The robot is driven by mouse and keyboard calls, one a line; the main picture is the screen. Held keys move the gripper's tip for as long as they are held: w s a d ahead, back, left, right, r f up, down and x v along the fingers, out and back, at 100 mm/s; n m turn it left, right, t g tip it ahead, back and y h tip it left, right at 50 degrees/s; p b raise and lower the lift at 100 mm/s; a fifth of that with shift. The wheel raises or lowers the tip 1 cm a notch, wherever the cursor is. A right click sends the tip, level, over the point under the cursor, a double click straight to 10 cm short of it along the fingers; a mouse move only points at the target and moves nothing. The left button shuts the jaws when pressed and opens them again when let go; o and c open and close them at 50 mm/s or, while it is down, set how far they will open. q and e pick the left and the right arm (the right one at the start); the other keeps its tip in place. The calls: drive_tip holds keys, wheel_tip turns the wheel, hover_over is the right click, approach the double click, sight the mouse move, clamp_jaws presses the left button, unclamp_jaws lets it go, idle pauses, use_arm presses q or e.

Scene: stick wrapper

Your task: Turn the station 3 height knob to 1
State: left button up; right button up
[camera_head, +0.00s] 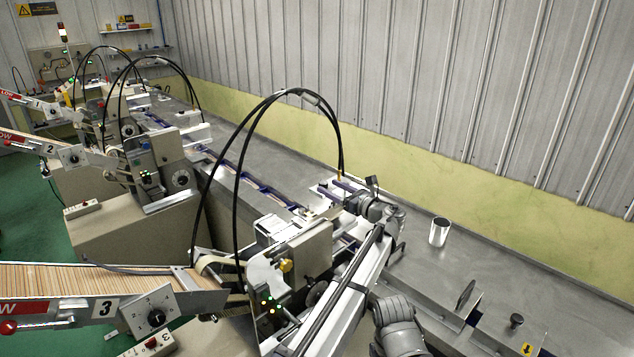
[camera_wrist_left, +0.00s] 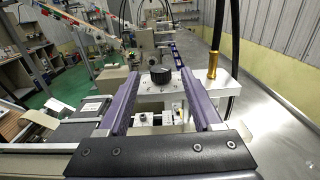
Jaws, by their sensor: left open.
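My left gripper (camera_head: 335,189) is over the far end of station 3 in the head view. In the left wrist view its two purple fingers (camera_wrist_left: 161,82) are spread apart, with nothing held between them. A black round knob (camera_wrist_left: 160,76) on a white plate with small marks shows between the fingertips, apart from both. The marks and the knob's setting are too small to read. In the head view I cannot make out this knob near the gripper. Another dial plate with a black knob (camera_head: 157,317) sits beside the number 3 label. My right gripper is not in view.
Black cables (camera_head: 240,140) arch over station 3, and a brass fitting (camera_wrist_left: 213,66) stands right of the fingers. A metal cup (camera_head: 439,232) is on the grey bench. Stations 2 (camera_head: 72,156) and 1 (camera_head: 52,113) stand farther back. The bench along the wall is mostly clear.

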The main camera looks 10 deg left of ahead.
sight(320, 182)
use_arm(q)
drive_tip(key=x, duration=0.7)
clamp_jaws()
idle(0.5)
